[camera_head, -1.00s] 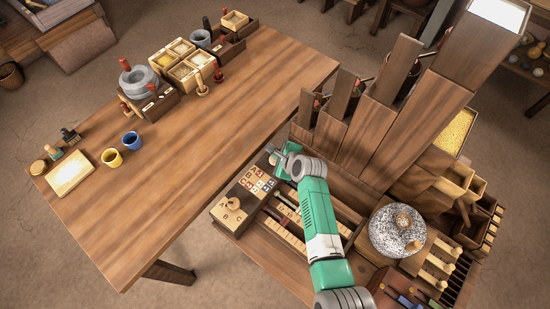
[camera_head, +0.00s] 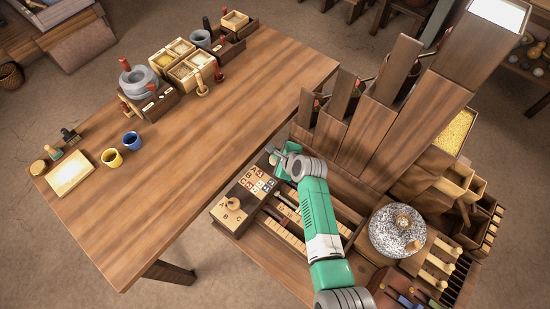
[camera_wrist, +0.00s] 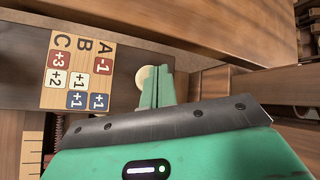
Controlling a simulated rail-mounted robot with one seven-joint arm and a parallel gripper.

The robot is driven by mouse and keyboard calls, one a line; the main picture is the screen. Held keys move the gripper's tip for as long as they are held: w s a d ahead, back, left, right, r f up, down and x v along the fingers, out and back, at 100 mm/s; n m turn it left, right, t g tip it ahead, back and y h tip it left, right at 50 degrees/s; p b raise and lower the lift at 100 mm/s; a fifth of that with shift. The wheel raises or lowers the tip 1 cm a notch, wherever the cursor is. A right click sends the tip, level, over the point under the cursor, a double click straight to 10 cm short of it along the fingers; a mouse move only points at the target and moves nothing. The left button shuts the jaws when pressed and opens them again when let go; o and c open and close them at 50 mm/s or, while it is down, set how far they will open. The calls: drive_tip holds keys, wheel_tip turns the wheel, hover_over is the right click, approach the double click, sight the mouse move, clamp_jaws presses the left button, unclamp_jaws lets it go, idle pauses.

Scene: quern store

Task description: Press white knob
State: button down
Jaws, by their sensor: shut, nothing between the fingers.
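The white knob (camera_wrist: 142,76) is a pale round cap on the dark wooden console top, right of the lettered card. In the wrist view, my gripper (camera_wrist: 158,70) has its green fingers together with nothing between them. The fingers overlap the knob's right side in the picture, hiding part of it; I cannot tell whether they touch it. In the head view, my gripper (camera_head: 273,151) is over the console's far end, near the table edge. The knob is small and unclear there.
The card (camera_wrist: 78,72) with A, B, C and numbered tiles lies beside the knob. A wooden dial (camera_head: 233,204) is at the console's near end. Tall wooden chutes (camera_head: 373,140) rise beyond my arm. The long table's (camera_head: 215,130) middle is clear.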

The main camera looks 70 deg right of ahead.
drive_tip(key=shift+f, duration=0.15)
drive_tip(key=shift+f, duration=0.3)
drive_tip(key=shift+f+b, duration=0.7)
drive_tip(key=shift+f, duration=0.1)
idle(0.8)
idle(0.4)
drive_tip(key=shift+r+p, duration=1.25)
drive_tip(key=shift+p, duration=0.1)
wheel_tip(320, 180, up, 5)
drive_tip(key=p, duration=0.5)
drive_tip(key=shift+r, duration=0.1)
